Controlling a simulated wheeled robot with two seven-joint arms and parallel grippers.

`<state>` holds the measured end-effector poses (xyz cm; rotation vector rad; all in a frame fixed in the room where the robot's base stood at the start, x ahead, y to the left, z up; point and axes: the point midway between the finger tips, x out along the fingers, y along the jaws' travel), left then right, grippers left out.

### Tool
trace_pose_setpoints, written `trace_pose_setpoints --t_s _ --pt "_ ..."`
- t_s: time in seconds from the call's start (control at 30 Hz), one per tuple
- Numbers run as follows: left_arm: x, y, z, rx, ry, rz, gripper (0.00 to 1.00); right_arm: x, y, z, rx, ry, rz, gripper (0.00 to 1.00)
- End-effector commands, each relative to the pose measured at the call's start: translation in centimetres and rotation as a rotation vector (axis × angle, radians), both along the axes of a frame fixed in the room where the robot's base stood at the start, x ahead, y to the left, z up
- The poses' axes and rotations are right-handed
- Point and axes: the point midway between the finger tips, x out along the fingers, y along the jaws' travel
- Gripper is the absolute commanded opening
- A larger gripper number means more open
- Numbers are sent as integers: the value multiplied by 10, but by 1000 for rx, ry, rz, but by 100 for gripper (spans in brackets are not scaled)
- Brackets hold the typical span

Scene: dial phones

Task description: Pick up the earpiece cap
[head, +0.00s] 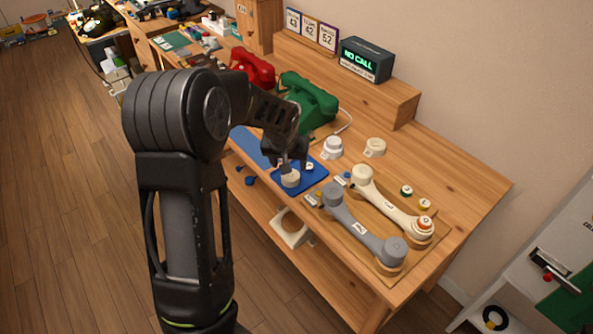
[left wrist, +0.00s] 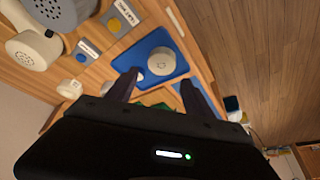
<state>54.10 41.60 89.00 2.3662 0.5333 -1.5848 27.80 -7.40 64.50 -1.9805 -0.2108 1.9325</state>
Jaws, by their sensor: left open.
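A round cream cap (head: 290,179), which looks like the earpiece cap, lies on a small blue mat (head: 318,172) near the table's front edge. In the left wrist view the cap (left wrist: 161,61) shows small dark marks on its top and lies on the blue mat (left wrist: 150,40). My left gripper (head: 287,166) is over the cap in the head view. In the left wrist view its fingers (left wrist: 159,82) are spread and nothing is between their tips; the cap is just beyond them. Contact cannot be told. My right gripper is not in view.
A grey handset (head: 360,230) and a cream handset (head: 390,203) lie on a wooden board to the right. Behind stand a green phone (head: 308,100), a red phone (head: 254,68) and two white round parts (head: 333,147). A small white piece (head: 309,166) lies on the mat.

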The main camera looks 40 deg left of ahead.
Motion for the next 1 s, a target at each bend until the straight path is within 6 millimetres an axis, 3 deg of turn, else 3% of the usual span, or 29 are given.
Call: trace_pose_setpoints --t_s 0.23,0.5,0.83,1.0 --pt "1 0 -3 1 1 -1 61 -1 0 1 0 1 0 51" --pt "8 4 -24 0 1 -1 61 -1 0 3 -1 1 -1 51" --pt "9 5 -27 0 1 -1 61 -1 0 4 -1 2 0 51" --pt "13 8 -45 1 6 0 61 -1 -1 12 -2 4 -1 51"
